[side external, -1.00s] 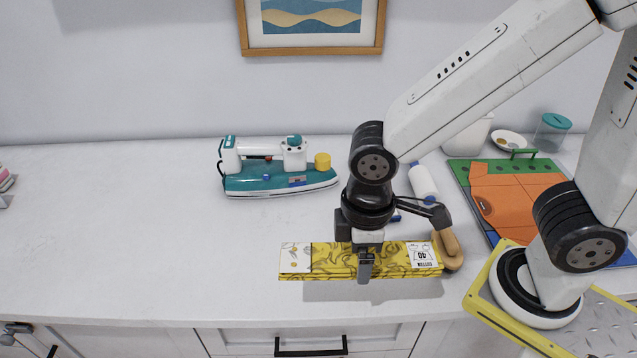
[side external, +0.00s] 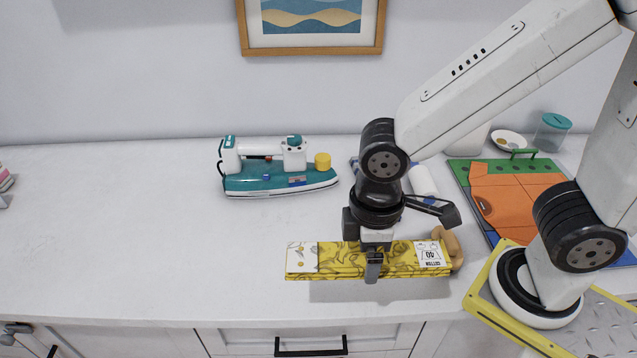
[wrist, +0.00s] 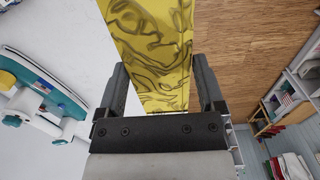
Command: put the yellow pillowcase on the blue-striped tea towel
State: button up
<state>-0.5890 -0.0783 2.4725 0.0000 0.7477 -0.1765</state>
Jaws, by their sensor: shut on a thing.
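The yellow pillowcase (side external: 335,262) is a flat folded bundle with a dark pattern, a white end and a white label. My gripper (side external: 373,268) is shut on its middle, and a shadow below shows it held a little above the counter. In the wrist view the pillowcase (wrist: 150,45) lies between the two fingers of my gripper (wrist: 160,88). I cannot make out the blue-striped tea towel clearly. A small bluish patch (side external: 354,163) shows behind my arm and may be part of it; the rest is hidden.
A teal and white iron (side external: 275,178) stands behind and left. A white roll (side external: 423,183) and a tan wooden object (side external: 450,242) are close to my arm. An orange garment (side external: 515,198) lies on a coloured folding board at right. The left counter (side external: 110,240) is clear.

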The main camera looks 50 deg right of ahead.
jog(key=shift+r, duration=2.3)
jog(key=shift+w+d+r, duration=0.1)
jog(key=shift+w+r, duration=0.05)
jog(key=shift+r, duration=0.05)
jog(key=w+d+m, duration=0.8)
jog(key=w+d, duration=0.1)
jog(key=d, duration=0.5)
jog(key=w+d+m, duration=0.8)
jog(key=d, duration=0.5)
notch_tip(320, 180, down, 7)
jog(key=shift+f, duration=0.2)
jog(key=shift+d+f, duration=0.1)
jog(key=shift+f, duration=0.05)
jog(key=shift+f, duration=3.5)
